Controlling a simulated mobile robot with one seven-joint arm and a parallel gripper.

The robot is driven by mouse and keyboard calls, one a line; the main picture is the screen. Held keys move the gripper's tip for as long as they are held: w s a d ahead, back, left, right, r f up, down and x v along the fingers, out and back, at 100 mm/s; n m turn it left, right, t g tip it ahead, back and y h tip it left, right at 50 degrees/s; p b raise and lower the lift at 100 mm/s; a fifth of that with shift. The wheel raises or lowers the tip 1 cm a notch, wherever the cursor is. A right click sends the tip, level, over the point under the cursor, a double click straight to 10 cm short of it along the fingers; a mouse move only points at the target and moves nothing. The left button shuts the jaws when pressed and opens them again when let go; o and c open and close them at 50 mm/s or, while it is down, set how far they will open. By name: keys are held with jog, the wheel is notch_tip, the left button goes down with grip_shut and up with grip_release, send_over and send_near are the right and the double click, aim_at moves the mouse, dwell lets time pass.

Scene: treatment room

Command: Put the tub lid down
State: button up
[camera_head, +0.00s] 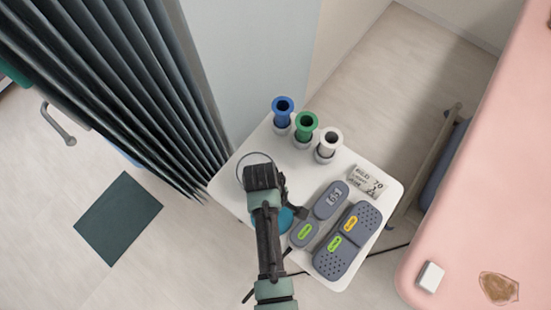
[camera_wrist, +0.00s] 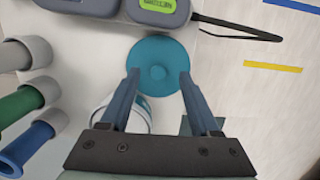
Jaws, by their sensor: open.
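The tub lid is a round teal disc with a small central knob. In the wrist view the lid (camera_wrist: 157,52) lies flat, apparently on the white table top, just beyond my fingertips. In the head view the lid (camera_head: 286,219) is partly hidden by my arm. My gripper (camera_wrist: 159,74) is open, its fingers apart to either side of the lid's near part with nothing between them. I cannot tell whether a finger touches the lid. A white and blue tub (camera_wrist: 135,110) shows partly behind the left finger; its round rim also shows in the head view (camera_head: 243,157).
On the white table (camera_head: 383,180) stand blue (camera_head: 283,105), green (camera_head: 305,120) and white (camera_head: 329,138) tubes in holders. Grey devices (camera_head: 350,240) and a small sign (camera_head: 366,181) sit to the right. A pink couch (camera_head: 470,170) and a dark curtain (camera_head: 120,70) flank the table.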

notch_tip(320, 180, up, 12)
jog(key=w+a+r, duration=0.1)
jog(key=w+a+r+m+t+y, duration=0.3)
jog(key=w+r+t, duration=0.6)
jog(key=w+r, duration=0.75)
jog(key=w+r+m+t, duration=0.2)
jog(key=w+r+t, duration=0.1)
jog(key=r, duration=0.5)
jog(key=w+r+m+t, duration=0.1)
jog(key=w+r+t, duration=0.2)
jog(key=r, duration=0.5)
notch_tip(320, 180, up, 17)
jog(key=s+d+m+t+h, duration=0.1)
jog(key=s+d+m+t, duration=0.15)
jog(key=t, duration=0.35)
jog(key=s+d+r+m+t, duration=0.1)
jog(key=s+r+t, duration=0.2)
jog(key=r, duration=0.6)
jog(key=s+r+m+t, duration=0.1)
jog(key=s+r+t, duration=0.3)
jog(key=s+r, duration=0.4)
jog(key=shift+s+d+r+h+p, duration=0.3)
jog(key=shift+d+r+p, duration=0.1)
jog(key=shift+r, duration=0.2)
jog(key=shift+c, duration=0.3)
